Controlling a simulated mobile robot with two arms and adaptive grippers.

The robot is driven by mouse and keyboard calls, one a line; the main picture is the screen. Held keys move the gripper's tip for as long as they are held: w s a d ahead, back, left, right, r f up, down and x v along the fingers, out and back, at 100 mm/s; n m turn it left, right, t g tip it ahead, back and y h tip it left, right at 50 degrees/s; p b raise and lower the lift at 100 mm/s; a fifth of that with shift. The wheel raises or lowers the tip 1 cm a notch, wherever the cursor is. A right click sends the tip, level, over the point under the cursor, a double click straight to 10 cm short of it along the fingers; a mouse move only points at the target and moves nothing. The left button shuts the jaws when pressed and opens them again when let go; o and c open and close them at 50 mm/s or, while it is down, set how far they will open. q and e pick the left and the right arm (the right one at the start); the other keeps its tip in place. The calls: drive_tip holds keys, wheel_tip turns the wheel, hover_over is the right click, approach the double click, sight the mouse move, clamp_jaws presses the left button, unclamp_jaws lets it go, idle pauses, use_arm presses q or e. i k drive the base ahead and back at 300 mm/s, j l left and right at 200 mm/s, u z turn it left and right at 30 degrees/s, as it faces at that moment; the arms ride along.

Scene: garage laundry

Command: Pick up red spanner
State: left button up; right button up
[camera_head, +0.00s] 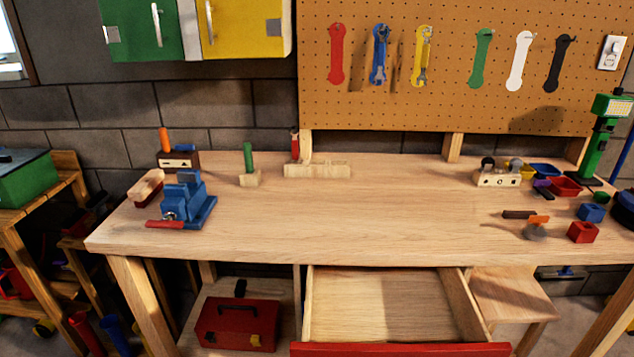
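A red spanner-shaped piece (337,53) is on the pegboard at the upper left. It looks flat, and I cannot tell whether it is a spanner or a painted outline. A slim red and dark item (295,146) stands upright at a long wooden block (317,170) at the back of the workbench; it is too small to identify. A red bar (165,224) lies at the front of the blue vise (187,201). Neither of my grippers is in view.
The workbench (330,225) is clear in the middle. A drawer (400,349) with a red front is pulled open below it. Blue (379,55) and yellow (422,55) shapes with tools hang on the pegboard. Small coloured trays and blocks crowd the right end. A red toolbox (237,325) sits underneath.

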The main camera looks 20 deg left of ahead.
sight(295, 141)
drive_tip(key=i+j+z, duration=0.25)
drive_tip(key=j, duration=0.2)
drive_tip(key=j+z, duration=0.2)
drive_tip(key=j, duration=0.2)
drive_tip(key=j+z, duration=0.25)
drive_tip(key=j, duration=0.2)
